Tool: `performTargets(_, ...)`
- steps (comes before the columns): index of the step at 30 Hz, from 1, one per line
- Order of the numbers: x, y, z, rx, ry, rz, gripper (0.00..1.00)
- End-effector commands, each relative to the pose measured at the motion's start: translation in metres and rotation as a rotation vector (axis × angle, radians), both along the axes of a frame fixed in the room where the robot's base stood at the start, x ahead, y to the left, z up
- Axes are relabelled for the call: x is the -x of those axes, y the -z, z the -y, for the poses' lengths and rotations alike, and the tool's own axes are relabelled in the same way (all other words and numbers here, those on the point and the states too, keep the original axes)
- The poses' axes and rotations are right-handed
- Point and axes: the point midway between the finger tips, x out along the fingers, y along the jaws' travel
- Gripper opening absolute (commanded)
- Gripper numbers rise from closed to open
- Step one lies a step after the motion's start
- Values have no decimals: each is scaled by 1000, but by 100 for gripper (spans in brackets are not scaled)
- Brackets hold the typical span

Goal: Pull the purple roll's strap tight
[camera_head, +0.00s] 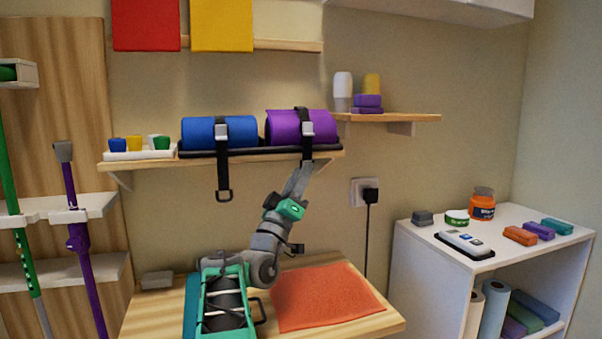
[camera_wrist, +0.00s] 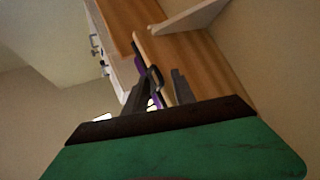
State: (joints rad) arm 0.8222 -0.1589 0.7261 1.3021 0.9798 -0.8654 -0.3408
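The purple roll (camera_head: 284,127) lies on the right of a black tray (camera_head: 260,151) on the wall shelf. Its black strap (camera_head: 307,146) passes over it through a grey buckle and hangs down the front. My gripper (camera_head: 302,168) reaches up from below to the strap's hanging end, just under the shelf edge, and partly hides it. In the wrist view, my gripper (camera_wrist: 162,82) has its dark fingers apart, with the strap's end loop (camera_wrist: 154,76) near or between their tips. I see no clear contact. A little purple of the roll shows behind.
A blue roll (camera_head: 205,132) with its own hanging strap (camera_head: 223,175) sits left of the purple one. Small cups in a white tray (camera_head: 140,155) stand at the shelf's left. A plugged-in cord (camera_head: 369,210) hangs at the right. Below is a wooden table with an orange mat (camera_head: 325,297).

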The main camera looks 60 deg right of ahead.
Motion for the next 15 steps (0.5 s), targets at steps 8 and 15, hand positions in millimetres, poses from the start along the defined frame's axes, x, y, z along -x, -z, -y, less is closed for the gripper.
performTargets(8, 1, -1, 2, -1, 1, 0, 30)
performTargets(15, 1, -1, 2, -1, 1, 0, 11)
